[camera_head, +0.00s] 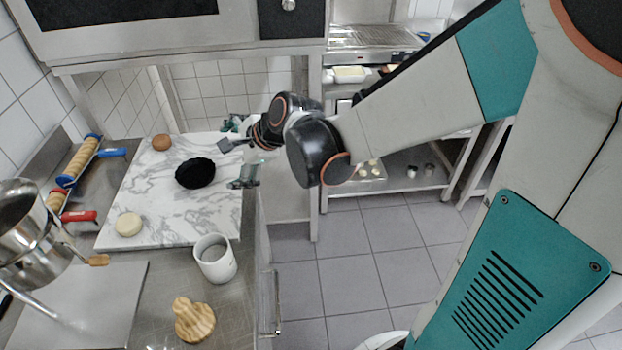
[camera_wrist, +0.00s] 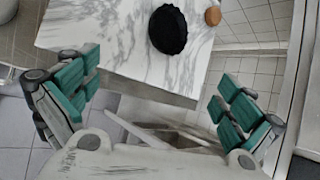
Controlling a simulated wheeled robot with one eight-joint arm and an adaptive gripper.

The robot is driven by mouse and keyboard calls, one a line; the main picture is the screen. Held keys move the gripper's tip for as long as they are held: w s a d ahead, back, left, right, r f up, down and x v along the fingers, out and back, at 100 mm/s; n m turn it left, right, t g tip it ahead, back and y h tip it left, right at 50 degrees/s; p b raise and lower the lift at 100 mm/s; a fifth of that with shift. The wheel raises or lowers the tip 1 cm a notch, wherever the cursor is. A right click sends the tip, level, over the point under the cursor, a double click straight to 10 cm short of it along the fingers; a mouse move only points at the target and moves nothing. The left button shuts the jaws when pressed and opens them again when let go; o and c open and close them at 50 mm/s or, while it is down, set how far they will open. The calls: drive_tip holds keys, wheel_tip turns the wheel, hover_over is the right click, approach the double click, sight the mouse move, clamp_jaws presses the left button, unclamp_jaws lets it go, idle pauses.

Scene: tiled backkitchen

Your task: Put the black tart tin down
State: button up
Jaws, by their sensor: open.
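The black tart tin (camera_head: 195,173) rests on the white marble board (camera_head: 185,222), near its right part. In the wrist view the tin (camera_wrist: 168,29) shows as a dark fluted round on the marble board (camera_wrist: 95,25), ahead of the fingers. My gripper (camera_head: 238,152) is at the right edge of the board in the head view, just right of the tin and apart from it. In the wrist view my gripper (camera_wrist: 158,98) has its teal fingers spread wide with nothing between them.
A brown ball-like item (camera_head: 161,142) and a pale round (camera_head: 129,224) lie on the board. A white mug (camera_head: 214,259), a wooden piece (camera_head: 194,320), a steel pot (camera_head: 30,235) and rolling pins (camera_head: 78,165) stand around it. Bare marble surrounds the tin.

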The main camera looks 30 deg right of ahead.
drive_tip(key=s+d+r+n+h, duration=0.1)
drive_tip(key=s+d+n, duration=0.1)
drive_tip(key=s+n, duration=0.4)
drive_tip(key=s+d+r+n+h, duration=0.2)
drive_tip(key=s+n, duration=0.4)
drive_tip(key=s, duration=0.2)
drive_tip(key=s+d+r+n+g+h, duration=0.1)
drive_tip(key=s+d+n, duration=0.2)
drive_tip(key=s+n, duration=0.4)
drive_tip(key=shift+s+r+h, duration=0.2)
drive_tip(key=shift+s+h, duration=0.1)
drive_tip(key=shift+s, duration=0.1)
